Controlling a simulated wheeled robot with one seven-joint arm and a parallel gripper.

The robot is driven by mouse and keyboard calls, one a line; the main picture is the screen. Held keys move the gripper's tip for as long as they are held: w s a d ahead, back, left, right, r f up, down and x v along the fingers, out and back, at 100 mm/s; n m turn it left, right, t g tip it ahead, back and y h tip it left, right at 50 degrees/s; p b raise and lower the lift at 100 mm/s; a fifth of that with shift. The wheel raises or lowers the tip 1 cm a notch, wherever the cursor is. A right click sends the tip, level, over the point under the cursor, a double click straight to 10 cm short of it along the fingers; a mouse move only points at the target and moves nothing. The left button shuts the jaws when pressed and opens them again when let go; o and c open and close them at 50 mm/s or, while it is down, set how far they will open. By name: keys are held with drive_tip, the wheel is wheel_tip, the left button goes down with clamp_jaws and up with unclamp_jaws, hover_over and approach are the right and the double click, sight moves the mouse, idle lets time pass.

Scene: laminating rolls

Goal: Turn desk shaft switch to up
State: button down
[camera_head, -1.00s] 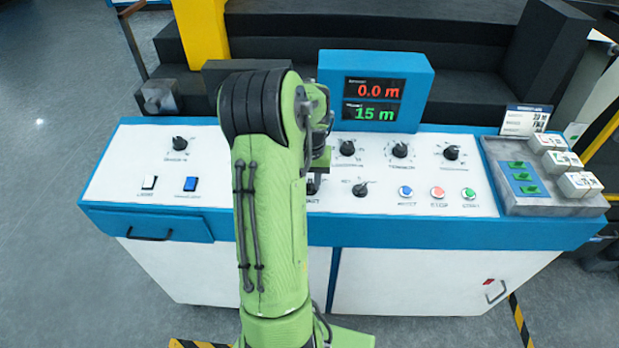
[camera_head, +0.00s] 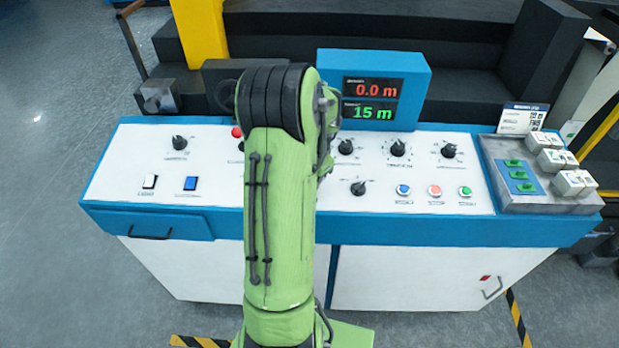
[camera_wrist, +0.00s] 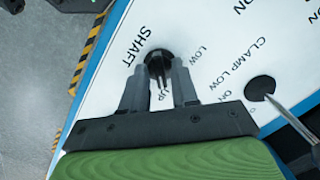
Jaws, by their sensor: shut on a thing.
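The desk shaft switch (camera_wrist: 157,57) is a round black knob on the white panel, with "SHAFT", "LOW" and "UP" printed around it in the wrist view. My gripper (camera_wrist: 159,70) is shut on it, with one grey finger on each side of the knob's raised grip. The word "UP" lies between the fingers, partly covered. The exact direction of the knob's pointer is hard to tell. In the head view my arm hides both the gripper and this switch.
The clamp switch (camera_wrist: 260,88) is close on the right in the wrist view and also shows in the head view (camera_head: 358,188). The blue button (camera_head: 403,190) and other buttons lie further right. The blue display box (camera_head: 325,75) stands behind. A red button (camera_head: 237,131) is left of my arm.

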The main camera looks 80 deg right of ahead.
idle(0.3)
drive_tip(key=c, duration=1.2)
unclamp_jaws()
drive_tip(key=r+p, duration=0.1)
drive_tip(key=r, duration=0.4)
drive_tip(key=s+r+p, duration=0.1)
drive_tip(key=r, duration=0.4)
drive_tip(key=a+r+p, duration=0.1)
drive_tip(key=r, duration=0.4)
drive_tip(key=shift+s+r, duration=0.4)
drive_tip(key=shift+w, duration=0.1)
